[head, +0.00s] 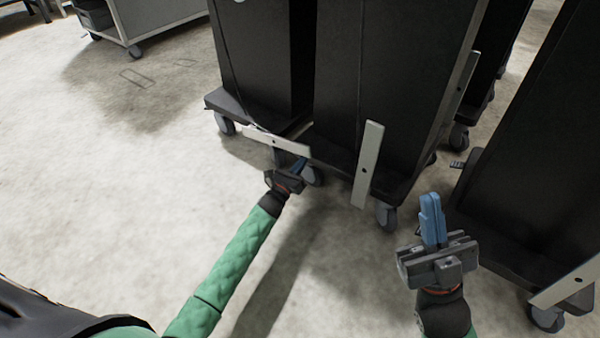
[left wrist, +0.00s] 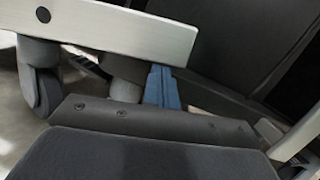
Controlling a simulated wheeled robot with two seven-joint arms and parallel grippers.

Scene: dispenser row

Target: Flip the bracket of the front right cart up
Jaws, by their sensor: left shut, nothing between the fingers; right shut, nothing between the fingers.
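A dark cart (head: 335,90) stands in the middle of the head view on a black wheeled base. A pale flat bracket (head: 277,142) lies nearly level, slightly tilted, at its lower left; it fills the top of the left wrist view (left wrist: 120,28). A second pale bracket (head: 368,165) stands upright at the cart's front right part. My left gripper (head: 300,165) is shut and empty, its blue fingertips (left wrist: 162,88) just under the right end of the level bracket; contact is unclear. My right gripper (head: 432,218) is shut and empty, pointing up, right of the upright bracket.
Another dark cart (head: 535,160) stands at the right with a level bracket (head: 565,280) low on it. A dark cart (head: 262,60) stands behind left. A grey wheeled cabinet (head: 155,18) is at the back left. The floor (head: 90,180) on the left is clear.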

